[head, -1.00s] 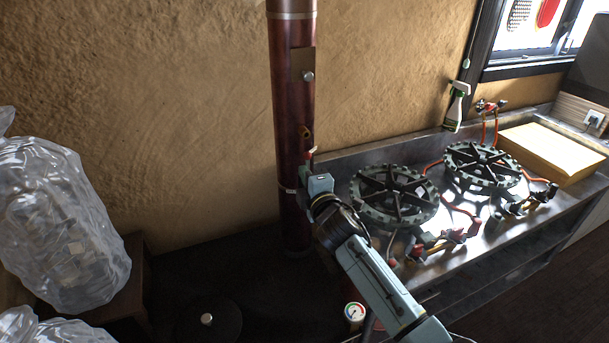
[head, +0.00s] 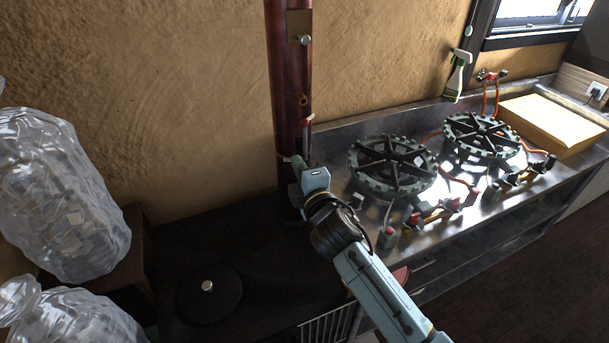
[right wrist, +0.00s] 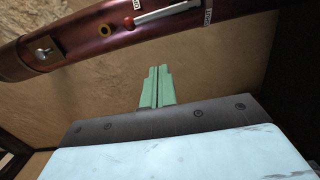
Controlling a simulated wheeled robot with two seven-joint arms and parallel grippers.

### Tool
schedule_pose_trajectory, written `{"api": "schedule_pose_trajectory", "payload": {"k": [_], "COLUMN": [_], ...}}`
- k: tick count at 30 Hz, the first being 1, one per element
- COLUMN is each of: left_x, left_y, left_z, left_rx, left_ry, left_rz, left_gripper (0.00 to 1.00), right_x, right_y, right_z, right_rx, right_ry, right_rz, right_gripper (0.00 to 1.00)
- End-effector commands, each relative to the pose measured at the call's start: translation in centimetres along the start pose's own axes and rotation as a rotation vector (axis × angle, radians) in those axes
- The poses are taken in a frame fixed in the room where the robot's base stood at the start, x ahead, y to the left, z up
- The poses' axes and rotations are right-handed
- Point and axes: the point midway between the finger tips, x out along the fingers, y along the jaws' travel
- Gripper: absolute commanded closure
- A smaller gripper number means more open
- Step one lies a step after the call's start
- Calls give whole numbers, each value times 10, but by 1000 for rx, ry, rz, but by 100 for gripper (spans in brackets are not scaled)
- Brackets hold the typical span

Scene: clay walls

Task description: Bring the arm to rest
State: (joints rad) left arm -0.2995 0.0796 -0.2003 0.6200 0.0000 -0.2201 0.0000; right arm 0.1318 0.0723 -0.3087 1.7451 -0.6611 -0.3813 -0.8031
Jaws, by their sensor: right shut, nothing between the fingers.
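My right gripper (head: 298,163) is near the middle of the head view, at the end of my pale blue right arm. It is in front of the dark red vertical pipe (head: 290,95). In the right wrist view its green fingers (right wrist: 157,88) are together with nothing between them. The pipe (right wrist: 85,48) crosses the top of that view, with a red-and-white lever on it. I cannot tell how wide the gap is between fingertips and pipe. My left gripper is not in view.
A metal counter with two burners (head: 392,165) (head: 482,137) stands right of the pipe. A spray bottle (head: 458,75) and a yellow box (head: 553,126) are at its back. Clear bags (head: 62,195) sit at the left. A dark surface with a round lid (head: 208,294) lies below.

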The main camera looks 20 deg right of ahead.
Motion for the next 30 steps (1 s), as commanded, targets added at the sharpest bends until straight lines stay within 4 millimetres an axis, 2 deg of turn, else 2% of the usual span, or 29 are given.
{"api": "schedule_pose_trajectory", "payload": {"k": [3,6,13,17,20,24,27,30], "left_x": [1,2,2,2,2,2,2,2], "left_y": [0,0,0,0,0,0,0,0], "left_z": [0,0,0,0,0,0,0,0], "left_rx": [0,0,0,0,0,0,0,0], "left_ry": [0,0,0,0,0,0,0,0], "left_rz": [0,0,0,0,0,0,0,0], "left_gripper": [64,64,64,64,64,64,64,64], "right_x": [-18,-26,-34,-49,-79,-145,-193,-232], "right_y": [-1,0,-1,-17,-44,-89,-112,-124], "right_z": [0,0,1,14,33,56,62,63], "right_rx": [0,0,8,117,308,639,826,954], "right_ry": [1,1,-4,-57,-156,-350,-483,-591], "right_rz": [0,0,-5,-79,-207,-439,-582,-691], "right_gripper": [100,100,100,100,100,100,100,100]}}
